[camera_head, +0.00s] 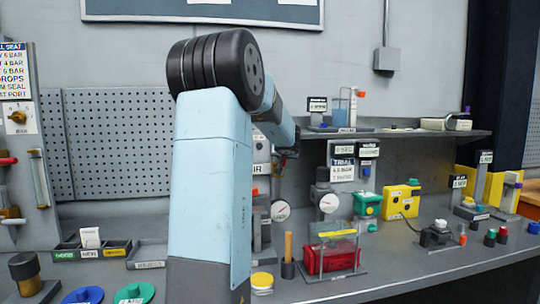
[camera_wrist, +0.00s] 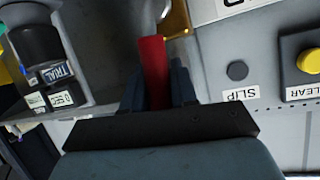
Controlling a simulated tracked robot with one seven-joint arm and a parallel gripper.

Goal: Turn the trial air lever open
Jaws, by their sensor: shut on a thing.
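In the wrist view a red lever (camera_wrist: 154,62) stands between the two dark fingers of my gripper (camera_wrist: 157,88), which are shut on it. The lever's far end meets a brass-coloured fitting (camera_wrist: 177,18) at the top of the picture. A dark rounded part with a TRIAL label (camera_wrist: 60,73) is at the left, apart from my fingers. In the head view my arm reaches toward the back wall and hides much of the middle. The lever cannot be made out there, and my fingertips are too small and dark to tell.
In the wrist view a SLIP label (camera_wrist: 240,94) and a yellow button (camera_wrist: 309,61) are right of my gripper. In the head view a TRIAL sign (camera_head: 342,161), two gauges and a red box (camera_head: 333,256) stand right of my arm. A shelf (camera_head: 400,133) juts out above.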

